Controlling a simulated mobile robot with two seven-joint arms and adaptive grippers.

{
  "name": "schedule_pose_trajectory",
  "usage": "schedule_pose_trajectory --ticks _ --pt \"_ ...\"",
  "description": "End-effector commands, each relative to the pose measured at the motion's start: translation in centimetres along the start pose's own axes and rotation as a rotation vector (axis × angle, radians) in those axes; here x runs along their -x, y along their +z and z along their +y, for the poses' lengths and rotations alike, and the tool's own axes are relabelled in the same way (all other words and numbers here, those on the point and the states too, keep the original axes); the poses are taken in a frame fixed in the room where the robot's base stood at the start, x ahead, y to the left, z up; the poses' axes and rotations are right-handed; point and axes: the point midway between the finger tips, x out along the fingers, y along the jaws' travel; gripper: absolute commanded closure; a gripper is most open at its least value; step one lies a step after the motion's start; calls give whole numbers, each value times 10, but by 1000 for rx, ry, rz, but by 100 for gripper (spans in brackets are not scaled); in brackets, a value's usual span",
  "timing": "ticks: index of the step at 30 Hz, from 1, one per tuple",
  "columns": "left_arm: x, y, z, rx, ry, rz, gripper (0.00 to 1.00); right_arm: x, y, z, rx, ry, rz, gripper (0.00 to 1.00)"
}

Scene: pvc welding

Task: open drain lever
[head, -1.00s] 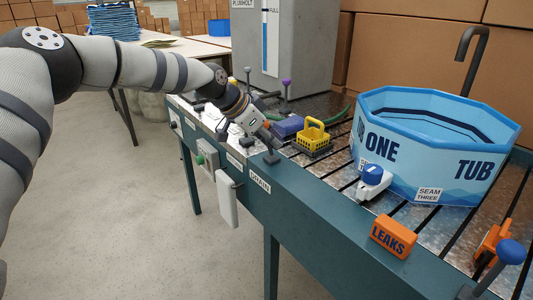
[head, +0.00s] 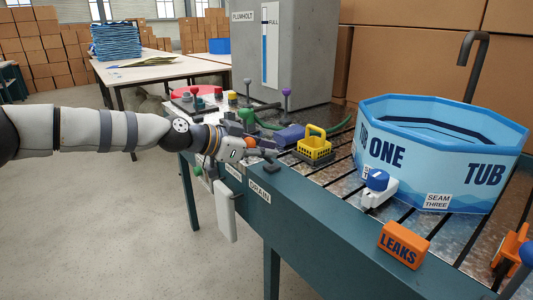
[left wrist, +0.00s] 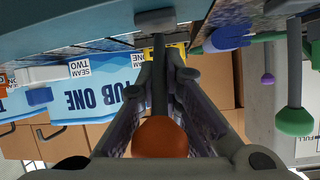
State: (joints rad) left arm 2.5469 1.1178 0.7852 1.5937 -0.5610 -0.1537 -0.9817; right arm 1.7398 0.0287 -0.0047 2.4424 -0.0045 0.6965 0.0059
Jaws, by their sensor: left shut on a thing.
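The drain lever is a grey rod with an orange knob (head: 250,142), standing by the white DRAIN label (head: 260,191) on the front edge of the green bench. Its dark base (head: 272,166) sits on the bench edge, and the rod leans left toward my arm. My left gripper (head: 246,152) is shut on the lever. In the left wrist view the orange knob (left wrist: 160,137) and rod lie between the two fingers (left wrist: 160,85), with the lever's base at the top. Part of the rod is hidden by the fingers in the head view. My right gripper is not in view.
A blue tub (head: 435,150) marked TUB ONE stands on the slatted bench. An orange LEAKS block (head: 403,246) is at the front edge. Floor left of the bench is clear.

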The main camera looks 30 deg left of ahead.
Motion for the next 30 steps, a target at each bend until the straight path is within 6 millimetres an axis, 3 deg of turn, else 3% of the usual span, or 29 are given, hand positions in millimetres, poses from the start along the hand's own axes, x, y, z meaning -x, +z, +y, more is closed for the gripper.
schedule_pose_trajectory --ticks 8,12,23,30 --pt "0 1 2 3 5 -2 100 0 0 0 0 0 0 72" --pt "0 1 2 3 4 -3 71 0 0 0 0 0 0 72" --pt "6 0 -1 1 0 -1 71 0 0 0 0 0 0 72" --pt "51 -3 -1 -1 -2 4 71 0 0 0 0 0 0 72"
